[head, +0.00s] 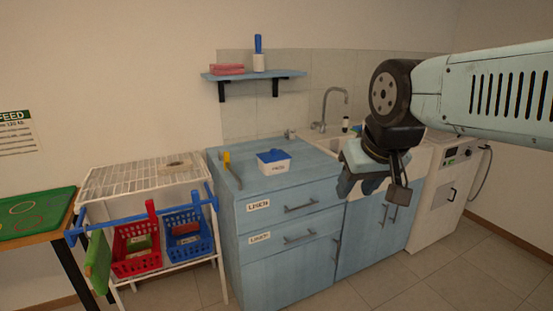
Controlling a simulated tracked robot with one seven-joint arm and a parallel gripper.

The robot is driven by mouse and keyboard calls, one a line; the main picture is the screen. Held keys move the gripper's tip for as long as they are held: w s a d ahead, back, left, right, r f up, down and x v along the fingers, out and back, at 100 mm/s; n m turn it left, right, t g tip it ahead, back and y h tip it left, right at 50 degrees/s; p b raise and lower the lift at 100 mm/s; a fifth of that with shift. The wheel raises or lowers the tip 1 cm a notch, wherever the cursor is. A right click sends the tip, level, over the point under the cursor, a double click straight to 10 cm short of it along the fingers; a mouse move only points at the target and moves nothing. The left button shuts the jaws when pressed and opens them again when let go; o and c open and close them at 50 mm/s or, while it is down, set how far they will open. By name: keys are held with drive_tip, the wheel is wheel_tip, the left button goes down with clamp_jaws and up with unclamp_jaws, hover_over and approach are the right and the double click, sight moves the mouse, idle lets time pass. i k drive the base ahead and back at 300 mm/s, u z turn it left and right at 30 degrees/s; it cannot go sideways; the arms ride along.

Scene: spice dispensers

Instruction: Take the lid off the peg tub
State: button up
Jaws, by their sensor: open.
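The peg tub (276,167) is a small white box with dark lettering on its front. It stands on the blue counter, left of the sink. Its blue lid (273,155) lies on top of it. My gripper (360,190) hangs to the right of the tub, in front of the sink cabinet, apart from the tub and lid. Its jaws are open and I see nothing between them. My arm comes in from the right and hides part of the sink and counter.
A yellow-handled tool (228,163) lies on the counter left of the tub. A tap (330,110) rises behind the sink. A wall shelf (255,75) hangs above. A wire rack (130,180) with red (135,262) and blue (186,250) baskets stands left. The counter around the tub is mostly clear.

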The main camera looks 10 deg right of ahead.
sight(274, 154)
drive_tip(key=u, duration=1)
drive_tip(key=i, duration=0.1)
drive_tip(key=z, duration=3.05)
drive_tip(key=i, duration=1.6)
drive_tip(key=u, duration=2.45)
drive_tip(key=i, duration=0.8)
drive_tip(key=u, duration=0.05)
